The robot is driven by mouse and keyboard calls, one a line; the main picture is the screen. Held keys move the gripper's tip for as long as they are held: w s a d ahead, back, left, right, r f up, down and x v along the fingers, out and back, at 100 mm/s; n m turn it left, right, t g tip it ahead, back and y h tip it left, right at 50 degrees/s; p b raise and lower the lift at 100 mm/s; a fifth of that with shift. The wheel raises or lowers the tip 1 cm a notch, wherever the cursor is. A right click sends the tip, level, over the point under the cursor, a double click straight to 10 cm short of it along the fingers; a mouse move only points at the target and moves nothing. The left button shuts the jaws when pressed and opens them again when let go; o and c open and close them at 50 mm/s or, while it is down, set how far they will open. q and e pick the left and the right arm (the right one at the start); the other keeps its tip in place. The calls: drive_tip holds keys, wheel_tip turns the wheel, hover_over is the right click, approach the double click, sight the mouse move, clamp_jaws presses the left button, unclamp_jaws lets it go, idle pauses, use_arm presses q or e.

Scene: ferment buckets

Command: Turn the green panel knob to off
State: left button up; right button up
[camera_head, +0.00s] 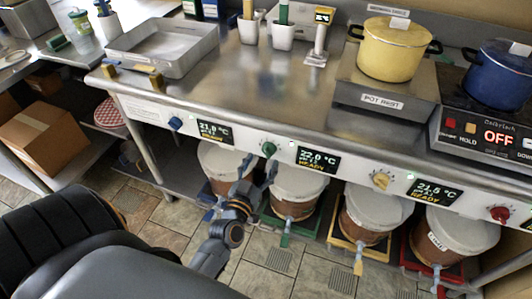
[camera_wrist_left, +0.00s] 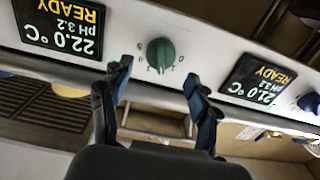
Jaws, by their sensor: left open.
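The green panel knob (camera_head: 269,149) is on the white front panel (camera_head: 340,167) below the steel counter, between two displays. In the left wrist view the green knob (camera_wrist_left: 160,53) is upper middle, with small marks around it; its pointer setting is too small to read surely. My left gripper (camera_head: 259,163) is open and empty, just in front of and below the knob. In the left wrist view its fingers (camera_wrist_left: 156,73) are spread to either side below the knob, apart from it. My right gripper is not in view.
A blue knob (camera_head: 176,123), a yellow knob (camera_head: 381,180) and a red knob (camera_head: 499,213) are on the same panel. Several lidded buckets (camera_head: 299,183) stand below it. A yellow pot (camera_head: 390,52) and a blue pot (camera_head: 500,76) are on the counter.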

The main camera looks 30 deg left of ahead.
sight(266, 154)
use_arm(q)
drive_tip(key=shift+x, duration=2.15)
drive_tip(key=shift+c, duration=0.5)
drive_tip(key=c, duration=1)
